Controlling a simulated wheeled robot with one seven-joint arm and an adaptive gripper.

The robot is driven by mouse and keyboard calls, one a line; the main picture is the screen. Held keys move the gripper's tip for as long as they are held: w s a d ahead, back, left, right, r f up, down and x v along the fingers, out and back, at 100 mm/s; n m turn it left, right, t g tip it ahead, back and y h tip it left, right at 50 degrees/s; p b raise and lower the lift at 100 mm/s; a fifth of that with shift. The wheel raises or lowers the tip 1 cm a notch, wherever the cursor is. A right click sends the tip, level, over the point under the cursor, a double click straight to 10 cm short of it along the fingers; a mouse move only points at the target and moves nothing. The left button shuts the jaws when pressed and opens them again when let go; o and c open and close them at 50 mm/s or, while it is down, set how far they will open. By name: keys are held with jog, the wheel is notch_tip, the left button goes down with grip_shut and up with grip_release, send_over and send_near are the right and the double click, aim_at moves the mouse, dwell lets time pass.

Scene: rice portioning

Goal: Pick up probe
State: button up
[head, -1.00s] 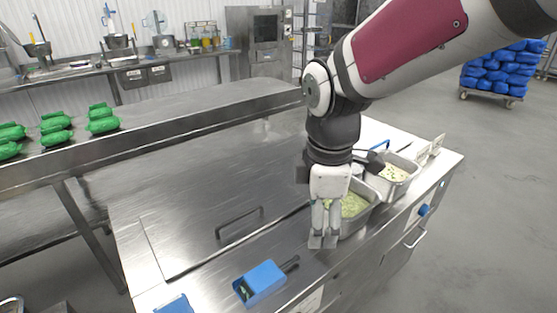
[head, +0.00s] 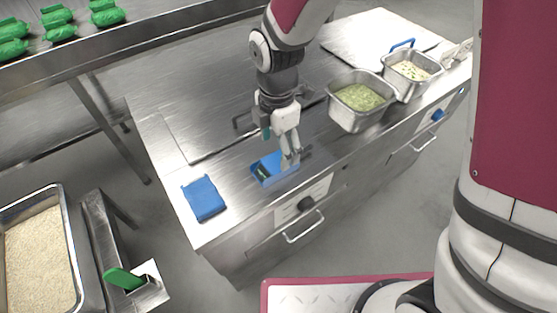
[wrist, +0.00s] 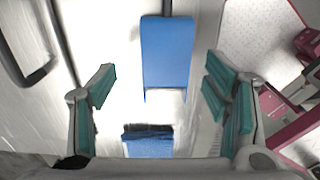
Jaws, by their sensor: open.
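My gripper (head: 291,153) points down over the right part of the box. In the wrist view its teal-padded fingers (wrist: 160,85) are spread apart with nothing held. The box (wrist: 150,149) shows there at the bottom edge, with a dark strip along it. I cannot tell whether the fingers touch anything.
A flat blue item (head: 204,198) lies left of the box. Steel pans of green food (head: 345,118) and pale food (head: 390,80) stand to the right. A rice tray (head: 75,262) and a green-handled tool (head: 122,280) are at lower left. Green packs (head: 57,18) line the back shelf.

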aim_at(279, 161)
jog(key=shift+s+d+f, duration=0.1)
jog(key=shift+s+f, duration=0.05)
jog(key=shift+f, duration=1.2)
jog(key=shift+s+d+f, duration=0.1)
jog(key=shift+s+f, duration=0.05)
jog(key=shift+f, duration=1.2)
jog(key=shift+c, duration=0.6)
jog(key=c, duration=1.1)
